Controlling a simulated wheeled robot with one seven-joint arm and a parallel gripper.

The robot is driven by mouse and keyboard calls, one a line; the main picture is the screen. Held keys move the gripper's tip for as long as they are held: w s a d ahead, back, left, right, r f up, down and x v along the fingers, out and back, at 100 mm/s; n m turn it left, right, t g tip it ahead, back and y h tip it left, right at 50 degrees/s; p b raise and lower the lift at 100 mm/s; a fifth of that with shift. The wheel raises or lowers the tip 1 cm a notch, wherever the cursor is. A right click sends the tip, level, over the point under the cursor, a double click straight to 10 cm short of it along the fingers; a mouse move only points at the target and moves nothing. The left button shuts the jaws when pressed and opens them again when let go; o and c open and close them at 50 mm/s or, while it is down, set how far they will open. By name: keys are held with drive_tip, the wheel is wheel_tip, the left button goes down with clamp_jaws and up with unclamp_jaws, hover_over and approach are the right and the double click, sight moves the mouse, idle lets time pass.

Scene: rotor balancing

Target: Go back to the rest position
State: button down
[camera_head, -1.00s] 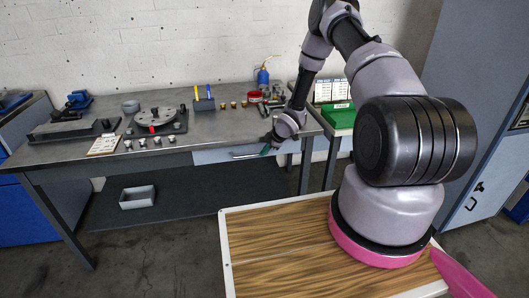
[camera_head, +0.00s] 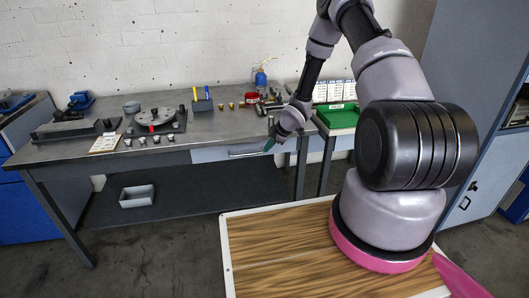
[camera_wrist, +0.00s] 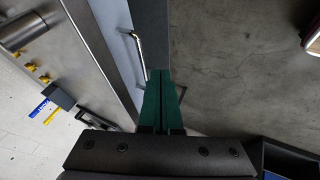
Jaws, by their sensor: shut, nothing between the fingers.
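My gripper (camera_head: 269,145) hangs in front of the workbench's front edge, near the right end of the drawer. In the wrist view its two green fingers (camera_wrist: 161,103) are together with nothing between them. They point down past the drawer handle (camera_wrist: 138,50) toward the bare floor. In the head view the drawer (camera_head: 235,152) looks shut, with its handle just left of the gripper. A gap between fingers and handle is hard to judge.
The workbench (camera_head: 80,154) carries a rotor fixture (camera_head: 155,122), a pen holder (camera_head: 203,104), several brass pieces and a blue bottle (camera_head: 261,78). A green tray (camera_head: 340,115) stands on a side table at right. A grey bin (camera_head: 137,196) sits on the lower shelf.

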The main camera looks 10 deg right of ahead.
drive_tip(key=s+d+r+m+h, duration=0.2)
drive_tip(key=s+d+r+m, duration=0.1)
drive_tip(key=r, duration=0.9)
drive_tip(key=s+d+r+m+t+h, duration=0.1)
drive_tip(key=s+d+r+m, duration=0.25)
drive_tip(key=r, duration=0.85)
drive_tip(key=s+d+r+m+h, duration=0.2)
drive_tip(key=r+m, duration=0.2)
drive_tip(key=r, duration=0.7)
drive_tip(key=s+a+r+m+y, duration=0.1)
drive_tip(key=s+a+r+m, duration=0.1)
drive_tip(key=s+r, duration=0.3)
drive_tip(key=s+a+r+m, duration=0.1)
drive_tip(key=s+r+m, duration=0.4)
drive_tip(key=s, duration=0.8)
drive_tip(key=s+a+r+m+t+y, duration=0.1)
drive_tip(key=s+a+r+m, duration=0.1)
drive_tip(key=s+r, duration=0.3)
drive_tip(key=s+m, duration=0.1)
drive_tip(key=s, duration=0.3)
drive_tip(key=shift+a+r+m+y, duration=0.3)
drive_tip(key=shift+a+r+m, duration=0.05)
drive_tip(key=shift+r, duration=0.05)
